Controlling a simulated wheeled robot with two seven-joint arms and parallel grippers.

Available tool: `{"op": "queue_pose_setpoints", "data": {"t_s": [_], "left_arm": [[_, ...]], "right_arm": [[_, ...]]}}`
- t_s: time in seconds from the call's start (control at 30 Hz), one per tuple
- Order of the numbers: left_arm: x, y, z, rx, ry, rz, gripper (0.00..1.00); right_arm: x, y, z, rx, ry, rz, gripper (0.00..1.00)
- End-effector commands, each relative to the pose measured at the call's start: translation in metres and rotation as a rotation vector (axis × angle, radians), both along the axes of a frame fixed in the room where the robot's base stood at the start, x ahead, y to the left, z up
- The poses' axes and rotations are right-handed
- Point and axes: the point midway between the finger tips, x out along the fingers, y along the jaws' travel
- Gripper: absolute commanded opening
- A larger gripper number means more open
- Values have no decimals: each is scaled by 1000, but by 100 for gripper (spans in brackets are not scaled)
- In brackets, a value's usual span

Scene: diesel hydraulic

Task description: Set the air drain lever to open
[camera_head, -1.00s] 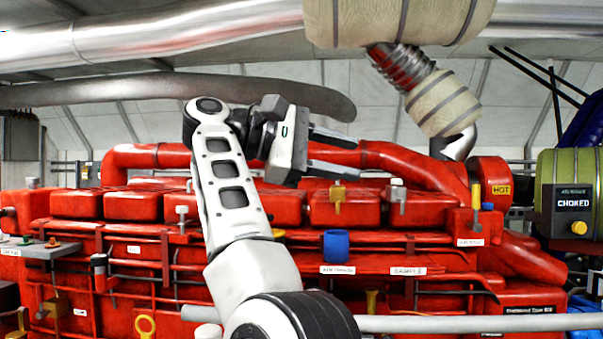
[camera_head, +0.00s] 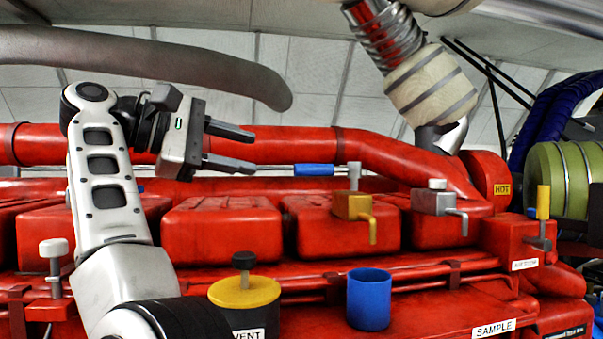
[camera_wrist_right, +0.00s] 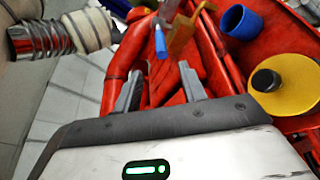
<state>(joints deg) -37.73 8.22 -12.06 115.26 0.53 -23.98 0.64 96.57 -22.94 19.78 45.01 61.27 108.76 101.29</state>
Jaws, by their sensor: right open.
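A blue-handled lever (camera_head: 314,170) lies about level on a thin rod above the red engine, but I cannot read a label that names it the air drain lever. It also shows in the right wrist view (camera_wrist_right: 160,42), ahead of the fingertips. A second lever with an upright yellow handle (camera_head: 543,202) stands at the right above a white label too small to read. My right gripper (camera_head: 250,151) is open and empty, left of the blue handle and apart from it, its fingers pointing right. It also shows in the wrist view (camera_wrist_right: 160,80). My left gripper is out of view.
A brass valve (camera_head: 353,206) and a grey valve (camera_head: 434,201) stand on the red engine covers. A blue cup (camera_head: 369,299) and a yellow vent cap (camera_head: 244,292) are in front. A large red pipe (camera_head: 400,160) runs behind the blue handle.

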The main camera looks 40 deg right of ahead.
Motion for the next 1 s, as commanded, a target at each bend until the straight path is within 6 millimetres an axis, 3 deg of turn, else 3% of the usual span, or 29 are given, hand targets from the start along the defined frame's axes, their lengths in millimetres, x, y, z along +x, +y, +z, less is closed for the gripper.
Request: {"op": "queue_pose_setpoints", "data": {"t_s": [0.17,0.53,0.73,1.0], "left_arm": [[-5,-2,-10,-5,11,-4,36],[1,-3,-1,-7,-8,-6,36],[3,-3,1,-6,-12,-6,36],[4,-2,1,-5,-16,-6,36]], "right_arm": [[-7,-37,-12,1,-1,-6,41],[-20,-110,-25,1,1,-5,41],[-23,-130,-29,0,2,-2,41],[-24,-134,-30,0,1,-1,41]]}}
